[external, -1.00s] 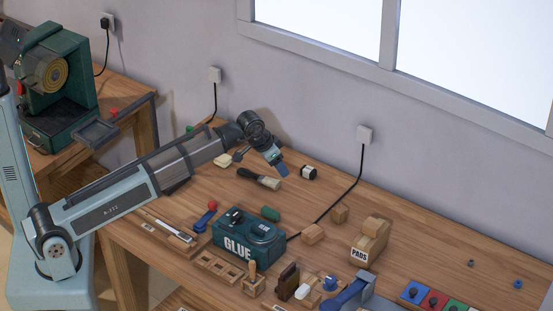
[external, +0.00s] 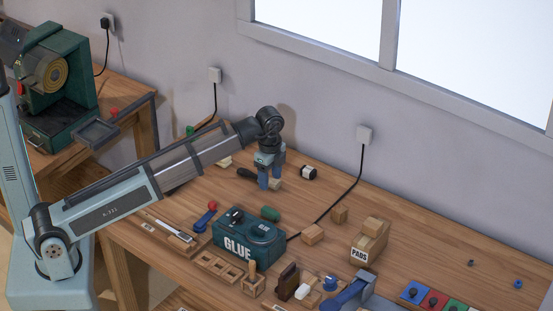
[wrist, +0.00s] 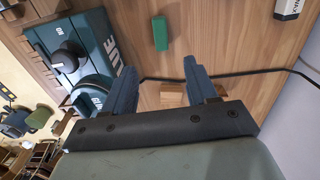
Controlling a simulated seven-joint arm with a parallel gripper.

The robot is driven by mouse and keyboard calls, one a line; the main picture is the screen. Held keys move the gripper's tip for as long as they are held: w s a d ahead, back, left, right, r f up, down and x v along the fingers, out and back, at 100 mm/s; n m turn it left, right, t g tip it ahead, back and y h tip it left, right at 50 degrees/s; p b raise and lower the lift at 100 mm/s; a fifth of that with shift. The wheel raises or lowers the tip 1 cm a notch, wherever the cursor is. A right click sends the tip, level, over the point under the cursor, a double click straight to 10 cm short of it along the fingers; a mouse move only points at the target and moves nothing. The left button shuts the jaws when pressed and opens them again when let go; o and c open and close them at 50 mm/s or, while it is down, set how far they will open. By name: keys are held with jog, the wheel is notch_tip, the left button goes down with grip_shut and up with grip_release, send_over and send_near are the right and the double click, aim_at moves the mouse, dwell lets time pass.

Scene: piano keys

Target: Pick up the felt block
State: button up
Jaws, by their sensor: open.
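A small green block (external: 270,213), which looks like the felt block, lies on the bench just behind the green GLUE box (external: 237,247). In the wrist view the green block (wrist: 160,33) lies beyond the fingertips, near the top middle, with nothing touching it. My gripper (external: 270,183) points down above the back of the bench, above and behind the green block in the external view. Its two blue fingers (wrist: 159,68) are apart with nothing held between them. A brush (external: 246,173) is partly hidden behind the fingers.
A black-and-white bottle (external: 308,172) stands right of my gripper. A black cord (external: 335,203) runs across the bench. Wooden blocks (external: 312,234) and the PADS box (external: 368,243) stand to the right. A red-and-blue tool (external: 206,216) lies left of the GLUE box.

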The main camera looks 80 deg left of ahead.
aim_at(270, 210)
jog(key=shift+m, duration=0.4)
jog(key=shift+a+f, duration=0.15)
jog(key=shift+f, duration=6.8)
grip_shut()
